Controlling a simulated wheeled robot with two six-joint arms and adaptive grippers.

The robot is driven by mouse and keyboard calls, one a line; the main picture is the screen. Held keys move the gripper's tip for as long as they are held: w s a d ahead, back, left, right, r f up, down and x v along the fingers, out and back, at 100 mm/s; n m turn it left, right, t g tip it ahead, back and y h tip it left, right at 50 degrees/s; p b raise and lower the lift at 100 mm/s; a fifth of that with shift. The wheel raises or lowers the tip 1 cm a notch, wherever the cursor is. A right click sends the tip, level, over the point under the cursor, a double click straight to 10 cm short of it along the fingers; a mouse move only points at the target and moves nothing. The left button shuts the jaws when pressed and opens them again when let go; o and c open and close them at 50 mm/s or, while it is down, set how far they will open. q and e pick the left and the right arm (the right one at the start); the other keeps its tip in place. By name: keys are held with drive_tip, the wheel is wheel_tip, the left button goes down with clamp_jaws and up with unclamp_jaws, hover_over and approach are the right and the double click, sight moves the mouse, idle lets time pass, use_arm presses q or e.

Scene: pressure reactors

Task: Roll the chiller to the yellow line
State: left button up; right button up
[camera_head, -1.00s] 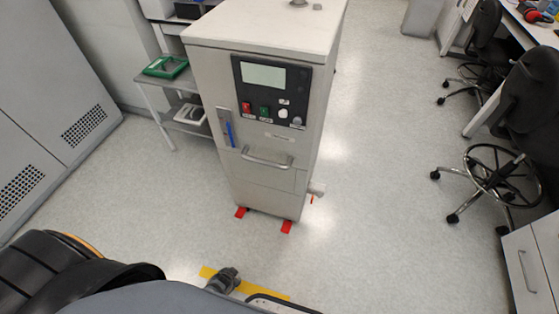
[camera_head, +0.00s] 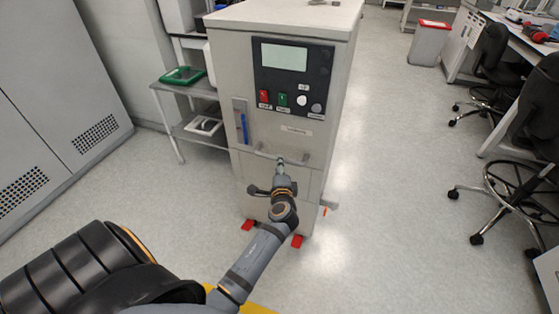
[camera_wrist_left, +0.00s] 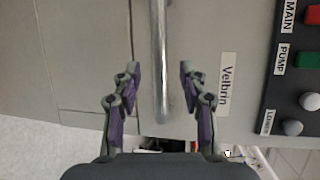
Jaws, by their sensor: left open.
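The chiller (camera_head: 270,190) is a tall pale grey cabinet with a dark control panel (camera_head: 290,78), standing on the floor with red brake pedals (camera_head: 297,241) at its base. Its front bar handle (camera_head: 302,160) runs across below the panel. My left gripper (camera_head: 280,161) is at this handle. In the left wrist view the open fingers (camera_wrist_left: 158,88) stand either side of the metal bar (camera_wrist_left: 159,50), with gaps on both sides. The yellow line (camera_head: 256,309) is on the floor in front of the chiller, partly hidden by my arm. My right gripper is out of view.
A side shelf (camera_head: 185,88) with a green tray (camera_head: 182,75) stands close left of the chiller. Grey cabinets (camera_head: 60,90) line the left. Wheeled chairs (camera_head: 510,190) and a bench (camera_head: 500,130) stand at right. The floor between chiller and chairs is clear.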

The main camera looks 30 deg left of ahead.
use_arm(q)
drive_tip(key=x, duration=0.5)
drive_tip(key=shift+w+a+f, duration=0.1)
drive_tip(key=shift+f, duration=0.05)
clamp_jaws()
